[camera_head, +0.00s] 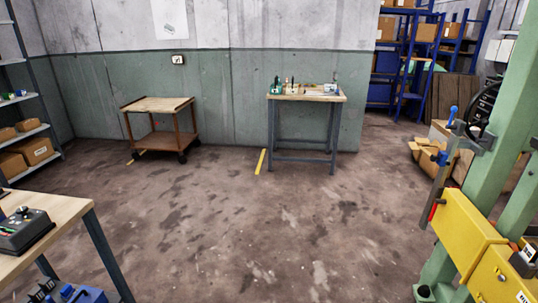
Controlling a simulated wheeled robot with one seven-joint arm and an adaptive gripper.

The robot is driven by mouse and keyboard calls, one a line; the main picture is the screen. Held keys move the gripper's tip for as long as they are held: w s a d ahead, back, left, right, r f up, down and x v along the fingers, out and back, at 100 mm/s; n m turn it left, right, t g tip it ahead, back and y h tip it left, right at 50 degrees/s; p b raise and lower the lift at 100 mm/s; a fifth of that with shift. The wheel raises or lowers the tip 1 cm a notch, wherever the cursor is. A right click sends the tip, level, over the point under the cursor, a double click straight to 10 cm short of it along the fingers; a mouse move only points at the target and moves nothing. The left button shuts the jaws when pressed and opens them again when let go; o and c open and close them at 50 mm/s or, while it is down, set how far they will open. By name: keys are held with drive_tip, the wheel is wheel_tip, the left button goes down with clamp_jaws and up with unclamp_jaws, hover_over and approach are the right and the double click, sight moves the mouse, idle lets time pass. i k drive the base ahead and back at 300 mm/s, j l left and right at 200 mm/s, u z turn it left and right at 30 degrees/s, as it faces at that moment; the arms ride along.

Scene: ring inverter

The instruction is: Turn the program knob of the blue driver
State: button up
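I cannot clearly make out the blue driver or its program knob in the head view. A blue object (84,294) is cut off by the bottom edge at the lower left, below a wooden-topped table; I cannot tell whether it is the driver. A dark grey box (22,233) with a small knob or lever and green and red spots on top sits on that table at the left edge. Small items on the far workbench are too small to identify. My gripper is not in view.
The near-left table (62,212), a wheeled cart (157,104) and a far workbench (318,96) stand around clear, stained floor (245,215). A green post (492,165) with a yellow box (465,235) blocks the right. Shelves (32,132) line the left edge.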

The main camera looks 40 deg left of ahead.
sight(22, 210)
drive_tip(key=u, duration=1.65)
drive_tip(key=i+u, duration=0.15)
drive_tip(key=u, duration=0.25)
drive_tip(key=i+u, duration=0.1)
drive_tip(key=u, duration=0.25)
drive_tip(key=i+l+u, duration=0.15)
drive_tip(key=u, duration=0.25)
drive_tip(key=i+l+u, duration=0.1)
drive_tip(key=u, duration=0.25)
drive_tip(key=i+l, duration=0.25)
drive_tip(key=l, duration=0.15)
drive_tip(key=i+l+u, duration=0.15)
drive_tip(key=i+u, duration=0.2)
drive_tip(key=i, duration=0.5)
